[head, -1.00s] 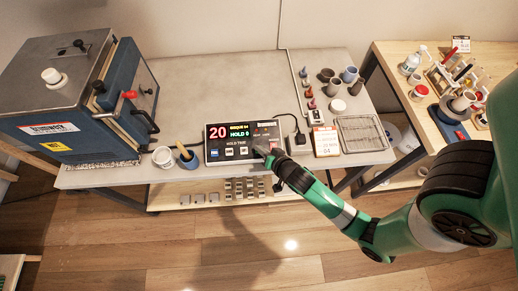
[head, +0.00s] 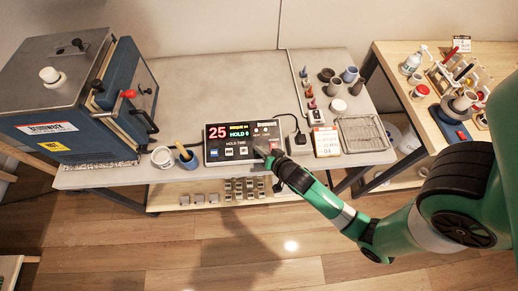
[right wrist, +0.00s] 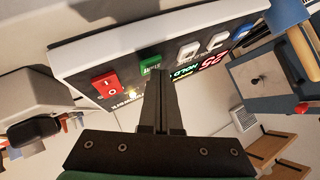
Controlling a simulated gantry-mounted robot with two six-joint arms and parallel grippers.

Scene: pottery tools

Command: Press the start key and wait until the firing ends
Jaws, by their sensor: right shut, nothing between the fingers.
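The kiln controller (head: 228,157) is a black panel on the grey bench, with a lit display (head: 217,132) reading a red 25 and a line that looks like HOLD. In the right wrist view its keys show upside down: a green key (right wrist: 150,63), probably the start key, pale keys and a red rocker switch (right wrist: 108,84). My right gripper (head: 264,151) is shut and empty at the panel's lower right. Its fingertips (right wrist: 159,74) lie just by the green key; I cannot tell whether they touch it. The blue kiln (head: 75,105) stands closed at left. My left gripper is out of view.
A white cup (head: 163,157) and a blue pot with a wooden-handled tool (head: 188,158) stand left of the panel. The bench behind the panel is clear.

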